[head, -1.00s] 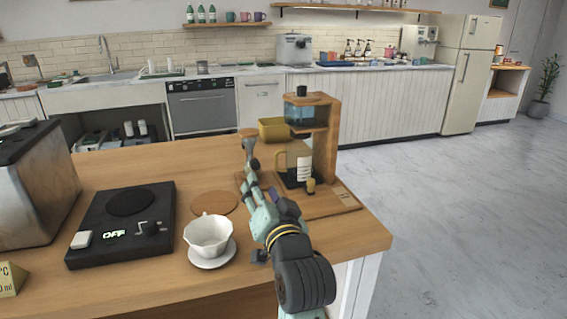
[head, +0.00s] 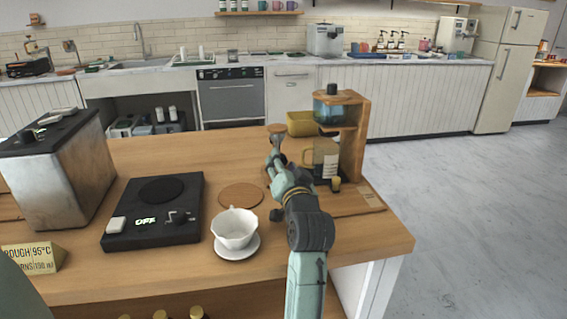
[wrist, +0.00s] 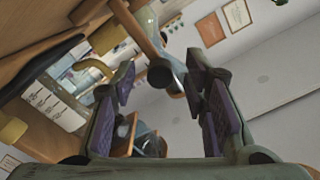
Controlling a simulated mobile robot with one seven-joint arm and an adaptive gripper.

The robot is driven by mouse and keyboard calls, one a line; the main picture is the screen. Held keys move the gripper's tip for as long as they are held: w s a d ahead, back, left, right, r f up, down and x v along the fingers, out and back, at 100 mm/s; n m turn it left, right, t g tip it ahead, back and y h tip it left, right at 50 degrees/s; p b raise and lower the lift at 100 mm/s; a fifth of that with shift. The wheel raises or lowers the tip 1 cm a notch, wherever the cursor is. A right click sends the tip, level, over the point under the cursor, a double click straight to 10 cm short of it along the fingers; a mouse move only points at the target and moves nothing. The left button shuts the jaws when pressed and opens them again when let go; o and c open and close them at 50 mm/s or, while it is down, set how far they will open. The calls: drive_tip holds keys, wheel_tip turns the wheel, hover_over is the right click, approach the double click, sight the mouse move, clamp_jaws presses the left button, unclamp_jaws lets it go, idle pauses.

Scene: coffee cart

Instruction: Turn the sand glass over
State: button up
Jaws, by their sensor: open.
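What looks like the sand glass (head: 276,131) stands beyond my gripper on the wooden counter. Its round brown top and a narrow grey body show, and its lower part is hidden behind my gripper. My gripper (head: 274,158) points at it, with its fingers small and hard to make out in the head view. In the wrist view my gripper (wrist: 160,78) is open, its purple-padded fingers spread apart. A piece with a dark knob and a silvery part shows between or beyond them. I cannot tell whether the fingers touch anything.
A wooden coffee stand (head: 352,135) with a carafe (head: 326,160) is close on the right. A metal box (head: 62,185) stands farther left.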

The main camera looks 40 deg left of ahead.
drive_tip(key=shift+c, duration=0.2)
clamp_jaws()
idle(0.3)
